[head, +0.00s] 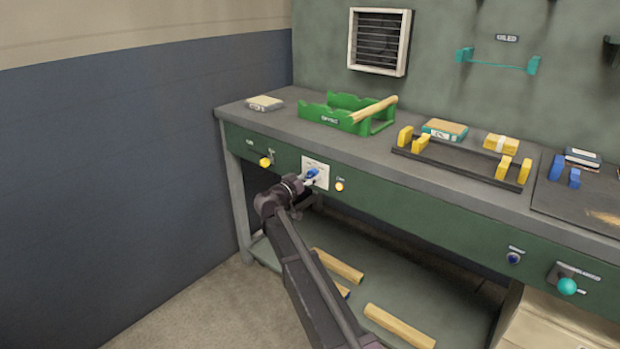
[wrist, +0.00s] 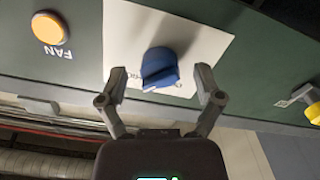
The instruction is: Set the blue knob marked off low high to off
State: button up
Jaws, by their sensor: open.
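The blue knob (head: 312,173) sits on a white plate (head: 318,163) on the green front panel of the bench. In the wrist view the blue knob (wrist: 160,68) is close ahead, with the white plate (wrist: 207,43) behind it. My gripper (wrist: 162,84) is open, with one finger on each side of the knob and a visible gap to it. In the head view my gripper (head: 303,182) is at the plate. Printed letters show beside the knob in the wrist view, but the knob and a finger partly hide them, so I cannot tell the setting.
An orange button (head: 339,186) marked FAN, also in the wrist view (wrist: 47,28), is beside the plate. A yellow knob (head: 265,162) is on the other side. A green tray (head: 340,119) stands on the bench top. Wooden bars (head: 338,266) lie on the lower shelf.

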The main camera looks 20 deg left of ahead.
jog(key=shift+w+d, duration=0.15)
jog(key=shift+w, duration=0.1)
jog(key=c, duration=1.2)
jog(key=shift+o, duration=0.2)
